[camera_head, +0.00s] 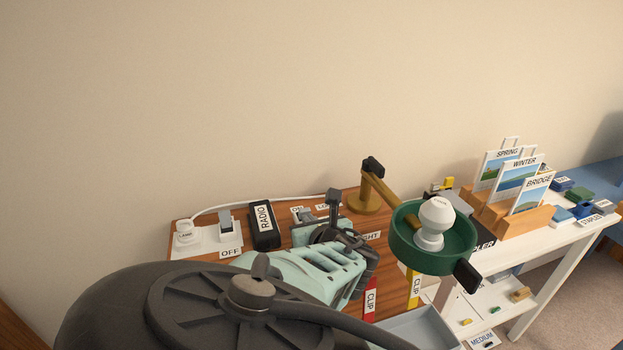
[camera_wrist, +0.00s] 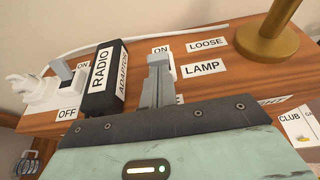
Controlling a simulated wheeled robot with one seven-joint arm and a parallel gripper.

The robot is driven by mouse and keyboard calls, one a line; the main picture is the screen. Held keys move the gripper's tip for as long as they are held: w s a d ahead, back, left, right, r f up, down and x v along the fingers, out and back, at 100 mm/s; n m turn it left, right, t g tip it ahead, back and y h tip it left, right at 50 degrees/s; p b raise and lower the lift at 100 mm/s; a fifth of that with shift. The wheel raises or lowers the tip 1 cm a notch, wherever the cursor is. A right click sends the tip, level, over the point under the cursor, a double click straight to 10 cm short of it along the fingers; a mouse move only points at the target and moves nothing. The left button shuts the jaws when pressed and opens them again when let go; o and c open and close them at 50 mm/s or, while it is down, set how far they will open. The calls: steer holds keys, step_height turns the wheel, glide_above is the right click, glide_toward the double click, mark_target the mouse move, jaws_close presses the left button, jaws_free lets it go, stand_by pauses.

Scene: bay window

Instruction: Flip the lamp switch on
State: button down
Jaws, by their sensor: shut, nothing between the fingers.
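The lamp has a brass base (camera_head: 363,201), which also shows in the wrist view (camera_wrist: 266,44), and a green shade (camera_head: 462,243) with a white bulb (camera_head: 436,213). In the wrist view a LAMP label (camera_wrist: 202,68) lies on the wooden top, with an ON label (camera_wrist: 161,49) to its left. My gripper (camera_wrist: 158,62) is shut and empty between these labels and the black block. It also shows in the head view (camera_head: 333,197). The lamp switch is mostly hidden behind my fingers, so its position and any contact cannot be told.
A black RADIO ADAPTER block (camera_wrist: 104,82) stands close left of my fingers. A white socket strip (camera_wrist: 42,95) with a plug and rocker switch lies further left. A LOOSE label (camera_wrist: 207,43) lies behind LAMP. Wooden card holders (camera_head: 535,220) stand on the white table at right.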

mark_target(305, 211)
steer(key=shift+w+r+g+p, duration=0.1)
steer(key=shift+r+g+p, duration=0.2)
steer(key=shift+p, duration=0.35)
steer(key=shift+w+r+p, duration=0.1)
steer(key=shift+p, duration=0.4)
steer(key=r+g+p, duration=0.1)
steer(key=p, duration=0.2)
steer(key=w+r+g+h+p, duration=0.1)
steer(key=p, duration=0.2)
steer(key=shift+a+g, duration=0.2)
steer(key=shift+g, duration=0.1)
steer(key=g+p, duration=0.1)
steer(key=p, duration=0.1)
steer(key=w+g+p, duration=0.1)
steer(key=p, duration=0.2)
steer(key=shift+a+r+h, duration=0.15)
steer(key=shift+r+h, duration=0.1)
steer(key=shift+h, duration=0.05)
steer(key=w+g+p, duration=0.1)
steer(key=g+p, duration=0.1)
steer(key=shift+a+h+p, duration=0.15)
steer(key=shift+h+p, duration=0.15)
steer(key=shift+a+f, duration=0.1)
steer(key=shift+f, duration=0.2)
